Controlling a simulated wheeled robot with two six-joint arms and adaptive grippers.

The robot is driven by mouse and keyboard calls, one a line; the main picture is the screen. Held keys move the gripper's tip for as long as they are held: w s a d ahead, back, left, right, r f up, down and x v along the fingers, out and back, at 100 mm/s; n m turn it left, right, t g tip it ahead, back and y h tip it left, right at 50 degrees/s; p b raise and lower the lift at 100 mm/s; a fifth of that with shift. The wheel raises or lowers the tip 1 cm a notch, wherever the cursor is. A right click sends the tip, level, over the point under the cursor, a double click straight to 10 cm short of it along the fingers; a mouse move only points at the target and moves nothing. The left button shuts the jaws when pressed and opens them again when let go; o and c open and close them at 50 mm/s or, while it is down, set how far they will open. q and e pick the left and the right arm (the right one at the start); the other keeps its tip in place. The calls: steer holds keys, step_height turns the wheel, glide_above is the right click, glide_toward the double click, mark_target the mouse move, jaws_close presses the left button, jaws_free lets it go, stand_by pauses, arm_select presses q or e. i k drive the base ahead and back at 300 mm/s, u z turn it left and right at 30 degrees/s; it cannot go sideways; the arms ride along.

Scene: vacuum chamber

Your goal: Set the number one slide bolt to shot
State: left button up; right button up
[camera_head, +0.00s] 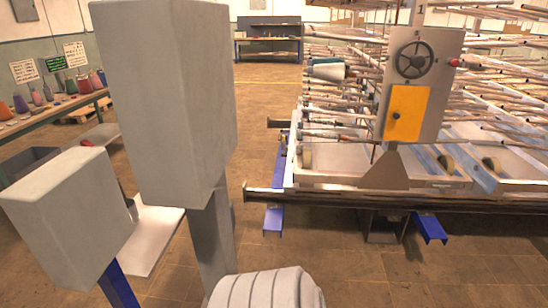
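I cannot make out a slide bolt in this view. A grey panel (443,75) stands on the machine at the right, with a dark handwheel (415,60) and a yellow-orange plate (407,113) on its face. A small mark like a "1" shows above the panel. A small red knob (454,62) sticks out at the panel's right edge. Neither of my grippers is in view.
A tall grey box (165,100) on a post and a lower grey box (68,215) block much of the left. The machine's dark front rail (330,199) crosses the right. A long table (50,112) holds cones at the left. Brown floor lies open at bottom right.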

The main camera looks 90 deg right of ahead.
mark_target(441, 187)
steer(key=z, duration=4.35)
steer(key=i, duration=0.7)
steer(key=z, duration=0.6)
steer(key=i, duration=2.3)
steer(key=u, duration=0.65)
